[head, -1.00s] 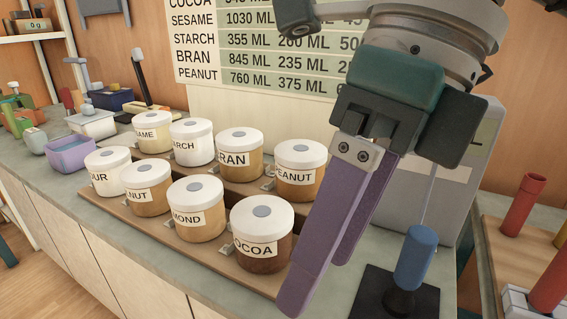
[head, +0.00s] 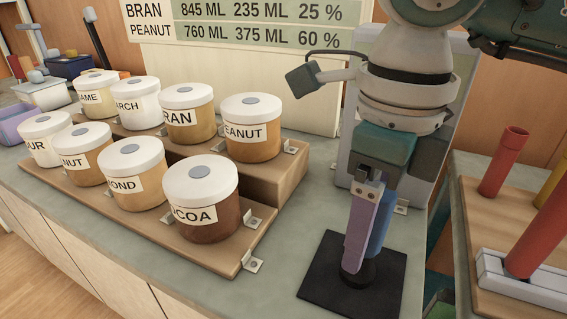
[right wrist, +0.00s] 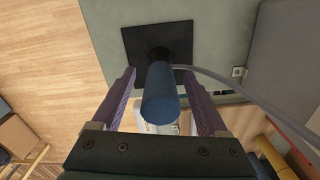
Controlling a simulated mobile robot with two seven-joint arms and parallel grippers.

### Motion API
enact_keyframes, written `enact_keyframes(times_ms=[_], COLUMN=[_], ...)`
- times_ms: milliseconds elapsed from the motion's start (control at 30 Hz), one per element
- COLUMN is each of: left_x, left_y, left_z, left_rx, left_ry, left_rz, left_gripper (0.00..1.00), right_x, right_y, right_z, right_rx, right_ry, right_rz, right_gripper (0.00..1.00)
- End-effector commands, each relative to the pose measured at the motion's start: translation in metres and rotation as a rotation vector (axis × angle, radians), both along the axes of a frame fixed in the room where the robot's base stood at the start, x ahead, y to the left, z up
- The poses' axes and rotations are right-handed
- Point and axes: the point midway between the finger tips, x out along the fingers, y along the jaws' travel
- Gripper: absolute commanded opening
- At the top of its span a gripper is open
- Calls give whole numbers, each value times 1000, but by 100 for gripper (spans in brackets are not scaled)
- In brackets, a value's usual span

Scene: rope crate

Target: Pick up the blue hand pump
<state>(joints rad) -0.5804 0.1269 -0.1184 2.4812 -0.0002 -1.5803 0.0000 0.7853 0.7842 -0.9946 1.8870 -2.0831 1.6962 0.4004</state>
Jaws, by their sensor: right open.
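The blue hand pump (head: 381,222) stands upright on a square black mat (head: 325,283) on the counter, partly hidden by my right gripper in the head view. My right gripper (head: 356,262) points down at it, with purple fingers. In the right wrist view, the blue pump (right wrist: 160,95) lies between the two open fingers of my right gripper (right wrist: 159,76), with a visible gap on each side. My left gripper is not in view.
Labelled jars, such as the cocoa jar (head: 203,205), stand on a stepped wooden rack (head: 215,256) to the left. A grey box (head: 345,165) is behind the pump. A board with red tubes (head: 503,160) is at right. A grey hose (right wrist: 235,85) runs from near the pump.

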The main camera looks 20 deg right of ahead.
Motion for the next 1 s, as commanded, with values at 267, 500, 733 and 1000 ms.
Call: enact_keyframes(times_ms=[267,500,733,1000], left_x=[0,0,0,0], left_y=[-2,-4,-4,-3], left_z=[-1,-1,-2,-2], left_rx=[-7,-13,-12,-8], left_ry=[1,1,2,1], left_rz=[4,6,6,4], left_gripper=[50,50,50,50], right_x=[0,0,0,0], right_y=[1,1,1,1], right_z=[-8,-8,-8,-8], right_rx=[1,1,2,3], right_ry=[0,0,-1,-1], right_rz=[1,1,1,1], right_gripper=[77,54,28,0])
